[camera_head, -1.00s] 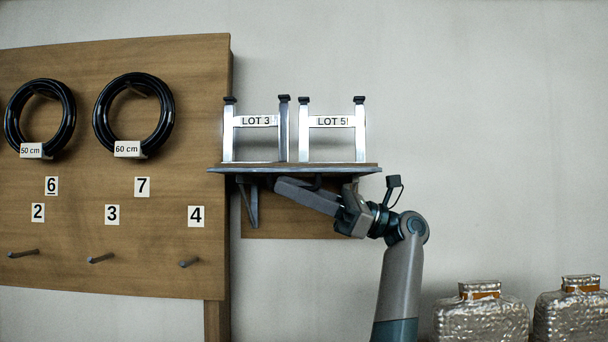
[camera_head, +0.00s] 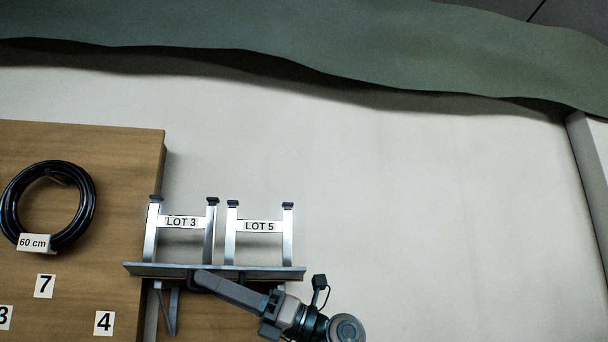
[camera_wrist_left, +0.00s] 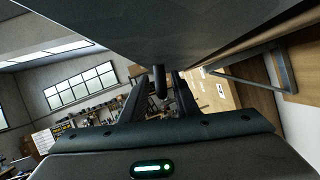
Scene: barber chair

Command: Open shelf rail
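The shelf (camera_head: 135,268) is a thin dark board on the wall, with two silver H-shaped frames on top, labelled LOT 3 (camera_head: 181,222) and LOT 5 (camera_head: 259,227). I cannot tell which part is the rail. My left gripper (camera_head: 205,280) reaches from the lower right to just below the shelf's underside. In the left wrist view its two fingers (camera_wrist_left: 158,100) stand apart, with a short dark peg (camera_wrist_left: 159,80) showing between them below the shelf's underside (camera_wrist_left: 170,30). Whether they touch the peg is unclear. My right gripper is not in view.
A wooden board (camera_head: 115,180) with a black hose coil (camera_head: 85,205) and number labels stands left of the shelf. A bracket (camera_head: 170,308) supports the shelf from below. The wall right of the shelf is clear. Green cloth (camera_head: 300,50) hangs above.

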